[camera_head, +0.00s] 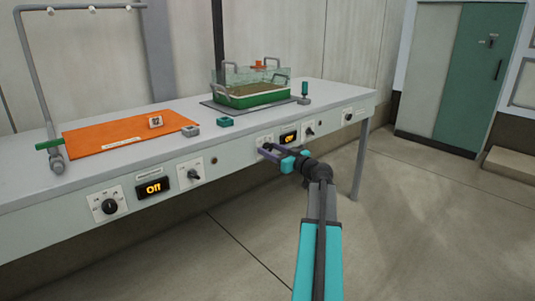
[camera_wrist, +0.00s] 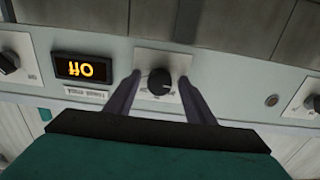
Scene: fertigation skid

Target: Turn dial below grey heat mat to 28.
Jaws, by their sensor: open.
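The grey heat mat (camera_head: 222,111) lies on the bench under a green tray. Below it on the bench front is a white plate (camera_head: 265,140) with a dial, partly hidden by my gripper (camera_head: 272,153) in the head view. In the wrist view, which is upside down, the black round dial (camera_wrist: 160,82) sits between the two fingertips of my gripper (camera_wrist: 159,77). The fingers are open on either side of it, with a gap visible. A light mark shows on the dial; its scale is too small to read. The display (camera_head: 289,138) beside it reads "Off", also in the wrist view (camera_wrist: 83,69).
An orange mat (camera_head: 105,138) lies at the left with its own dial (camera_head: 109,206) and an "Off" display (camera_head: 153,187) below. A switch (camera_head: 309,128) is right of the near display. Floor in front is clear.

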